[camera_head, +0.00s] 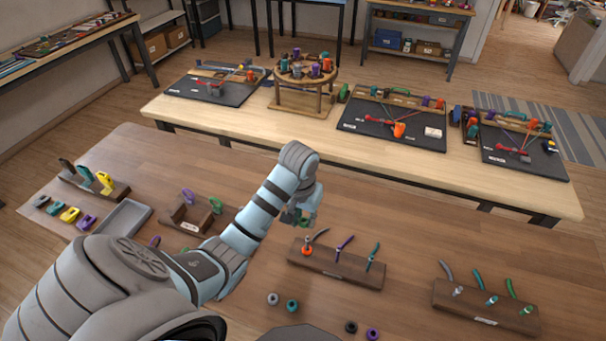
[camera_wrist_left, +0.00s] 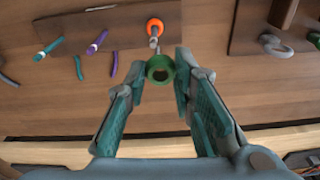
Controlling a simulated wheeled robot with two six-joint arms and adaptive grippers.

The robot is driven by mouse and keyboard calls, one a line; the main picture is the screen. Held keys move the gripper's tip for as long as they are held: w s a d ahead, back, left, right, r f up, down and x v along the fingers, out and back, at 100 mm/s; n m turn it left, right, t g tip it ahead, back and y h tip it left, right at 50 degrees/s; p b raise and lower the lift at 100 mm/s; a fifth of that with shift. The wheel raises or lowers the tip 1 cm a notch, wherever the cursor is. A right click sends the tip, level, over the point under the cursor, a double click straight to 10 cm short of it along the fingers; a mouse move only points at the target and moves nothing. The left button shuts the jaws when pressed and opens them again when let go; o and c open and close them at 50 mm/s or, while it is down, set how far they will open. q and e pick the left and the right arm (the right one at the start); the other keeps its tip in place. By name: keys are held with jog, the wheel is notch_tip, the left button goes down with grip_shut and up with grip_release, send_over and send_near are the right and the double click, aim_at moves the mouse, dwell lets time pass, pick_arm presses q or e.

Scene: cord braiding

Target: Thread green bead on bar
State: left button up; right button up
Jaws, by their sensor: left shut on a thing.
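My left gripper (camera_head: 303,216) is shut on the green bead (camera_wrist_left: 160,70), which sits between its fingertips in the left wrist view. In the head view the green bead (camera_head: 303,223) shows only in part below the hand. A wooden block (camera_head: 335,265) with several short bars stands just below the gripper in the head view. Its left bar (camera_wrist_left: 153,43) carries an orange bead (camera_wrist_left: 155,27); this orange bead also shows in the head view (camera_head: 307,251). In the left wrist view the bar's pale end is close to the green bead's edge; I cannot tell whether they touch. My right gripper is not seen.
Another block of bars (camera_head: 485,307) stands at the right. Loose beads, grey (camera_head: 272,298) and teal (camera_head: 292,305), lie in front. A wooden holder (camera_head: 190,215) with purple and green rings is left of my arm. A grey tray (camera_head: 115,217) lies farther left.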

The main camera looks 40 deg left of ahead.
aim_at(308, 237)
pick_arm(q)
jog(key=shift+d+f, duration=0.4)
jog(key=shift+f, duration=0.2)
jog(key=f, duration=0.4)
jog(key=shift+w+b, duration=0.3)
jog(key=shift+w, duration=0.05)
jog(key=shift+s+f, duration=0.25)
jog(key=shift+f, duration=0.15)
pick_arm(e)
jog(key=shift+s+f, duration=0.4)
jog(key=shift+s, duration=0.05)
pick_arm(q)
jog(key=shift+w, duration=0.1)
grip_shut()
